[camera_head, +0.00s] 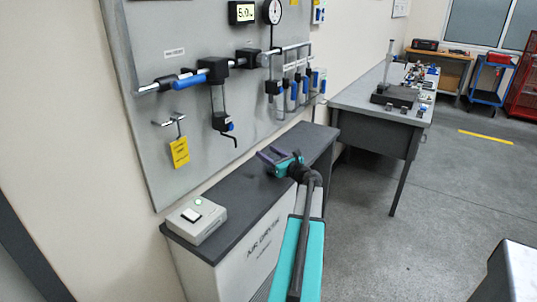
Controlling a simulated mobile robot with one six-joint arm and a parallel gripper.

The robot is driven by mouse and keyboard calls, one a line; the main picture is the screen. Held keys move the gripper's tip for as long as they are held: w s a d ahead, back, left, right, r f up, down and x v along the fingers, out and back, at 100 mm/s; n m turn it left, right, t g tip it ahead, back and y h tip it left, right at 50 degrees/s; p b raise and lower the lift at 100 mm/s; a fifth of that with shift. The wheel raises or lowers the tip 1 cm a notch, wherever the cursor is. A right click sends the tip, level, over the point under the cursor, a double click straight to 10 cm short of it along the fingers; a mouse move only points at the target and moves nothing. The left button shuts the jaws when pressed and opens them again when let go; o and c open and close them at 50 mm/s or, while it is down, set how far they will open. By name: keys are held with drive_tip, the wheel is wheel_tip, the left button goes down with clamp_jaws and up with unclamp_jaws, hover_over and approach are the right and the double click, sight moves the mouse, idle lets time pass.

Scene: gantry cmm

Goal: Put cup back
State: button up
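My gripper (268,156) is low over the dark top of the air dryer cabinet, in the middle of the view. Its two dark fingers look apart, with nothing visible between them. No loose cup shows clearly. A clear cup-like bowl (217,99) hangs upright below a black filter head (213,70) on the wall panel. It has a black lower end and a bent drain tube. My gripper is to the right of the bowl and lower, apart from it. I cannot tell how the bowl is fastened.
A white switch box (196,219) with a green light sits on the cabinet top (240,190). A yellow tag (180,152) hangs from a panel hook. Several smaller blue-and-clear units (292,95) are farther right. A grey workbench (360,98) stands behind; the floor at right is mostly clear.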

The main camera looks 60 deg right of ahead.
drive_tip(key=shift+o, duration=1.3)
drive_tip(key=shift+r, duration=0.2)
drive_tip(key=b+v, duration=0.1)
drive_tip(key=v, duration=1.1)
